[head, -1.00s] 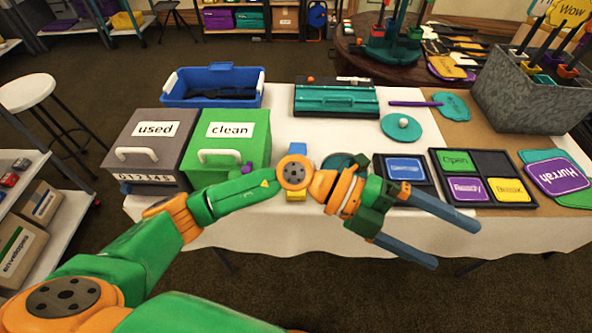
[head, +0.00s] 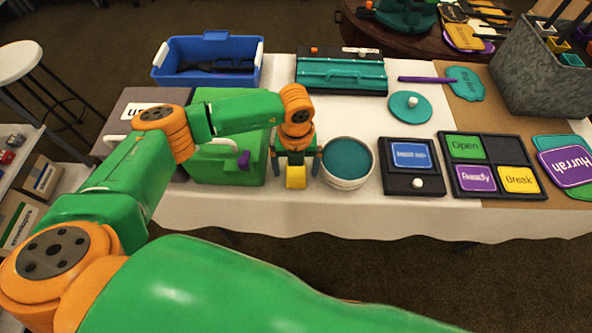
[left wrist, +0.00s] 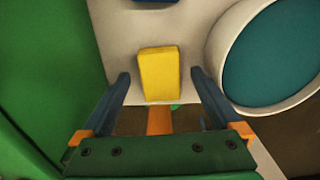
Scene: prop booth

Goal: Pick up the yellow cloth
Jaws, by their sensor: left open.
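The yellow cloth (head: 296,177) looks like a small folded block on the white tabletop near its front edge, between the green box and the round bowl. In the left wrist view the cloth (left wrist: 159,74) lies between and slightly beyond my fingertips, with a gap on both sides. My left gripper (head: 296,168) is open above it and points down, one finger on each side. In the left wrist view both fingers (left wrist: 164,82) are apart and empty. The gripper's body hides the tabletop just behind the cloth in the head view. My right gripper is not in view.
The green box (head: 226,172) stands close to the left of the gripper. The white bowl with a teal inside (head: 346,184) stands close to the right. A blue tray (head: 168,75) and a teal case (head: 341,88) are behind. A black switch panel (head: 411,184) is further right.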

